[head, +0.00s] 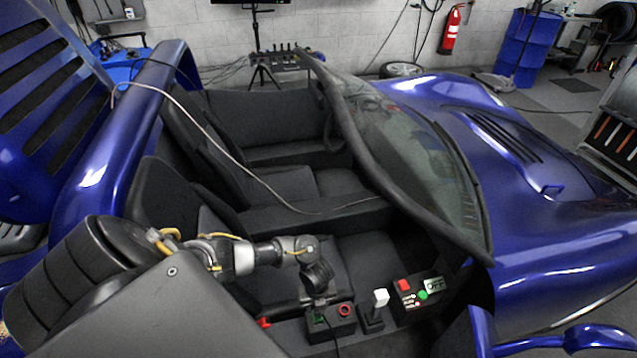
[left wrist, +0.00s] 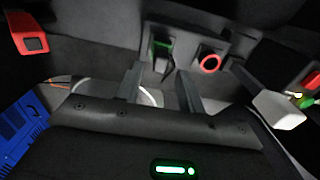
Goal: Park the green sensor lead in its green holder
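A black holder box (head: 343,326) stands beside the seat in the head view, with a green-marked slot (head: 318,320) at its left and a red ring (head: 345,310) at its right. In the left wrist view the green holder (left wrist: 162,46) lies just beyond my fingertips, with a dark piece hanging at it. I cannot tell whether that piece is the green sensor lead. A dark cable (head: 334,338) runs down from the box. My left gripper (left wrist: 159,82) has its two fingers apart, with nothing clearly held between them. It also shows in the head view (head: 319,298), above the box. My right gripper is out of view.
A white-knobbed lever (head: 380,298) and a control box (head: 421,296) with red and green buttons and an OFF display stand right of the holder. A red piece (left wrist: 29,34) is at the left. The blue car body and black seats surround the arm.

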